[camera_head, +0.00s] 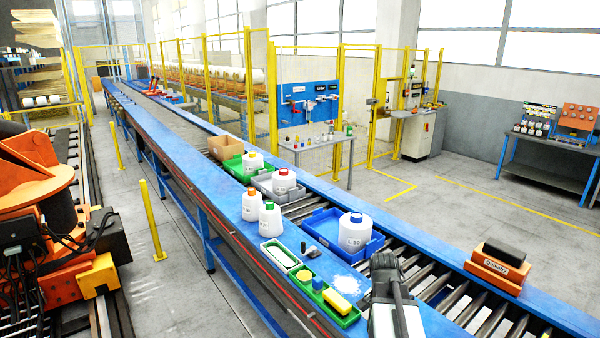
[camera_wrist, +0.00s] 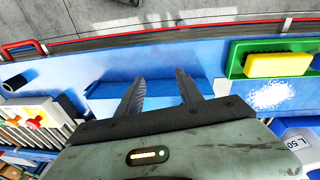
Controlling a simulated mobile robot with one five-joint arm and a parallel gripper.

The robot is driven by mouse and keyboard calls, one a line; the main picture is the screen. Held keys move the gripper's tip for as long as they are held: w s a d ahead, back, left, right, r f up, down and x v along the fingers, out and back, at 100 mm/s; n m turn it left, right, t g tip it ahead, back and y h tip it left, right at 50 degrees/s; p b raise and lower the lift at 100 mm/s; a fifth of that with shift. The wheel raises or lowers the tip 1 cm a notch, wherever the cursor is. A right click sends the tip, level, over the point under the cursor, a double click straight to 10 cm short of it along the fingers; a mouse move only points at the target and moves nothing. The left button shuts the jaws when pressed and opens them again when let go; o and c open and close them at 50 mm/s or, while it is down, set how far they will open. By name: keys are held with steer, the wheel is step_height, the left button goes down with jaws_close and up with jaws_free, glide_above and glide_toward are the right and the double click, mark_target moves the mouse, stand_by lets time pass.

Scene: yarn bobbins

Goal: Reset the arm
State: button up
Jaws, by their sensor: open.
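My gripper (camera_wrist: 161,88) shows in the wrist view with its two dark fingers apart and nothing between them. It is above the blue conveyor edge (camera_wrist: 215,62). In the head view my arm rises from the bottom, and the dark gripper end (camera_head: 385,268) is over the blue table near the white powder (camera_head: 343,284). The fingers are hard to make out there. No bobbin is in my gripper.
A green tray (camera_wrist: 240,58) with a yellow sponge (camera_wrist: 278,64) lies to the right.

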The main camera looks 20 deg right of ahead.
steer(key=w+a+n+t+y, duration=0.15)
steer(key=a+n, duration=0.45)
steer(key=a, duration=0.6)
steer(key=w+a+n, duration=0.3)
steer(key=a+n, duration=0.3)
steer(key=a, duration=0.6)
step_height(320, 180, down, 18)
steer(key=s+a+g+b, duration=0.1)
steer(key=s+a+b, duration=0.1)
steer(key=b, duration=1.5)
steer(key=shift+b, duration=0.4)
steer(key=shift+c, duration=0.3)
steer(key=shift+c, duration=0.4)
steer(key=shift+s, duration=0.15)
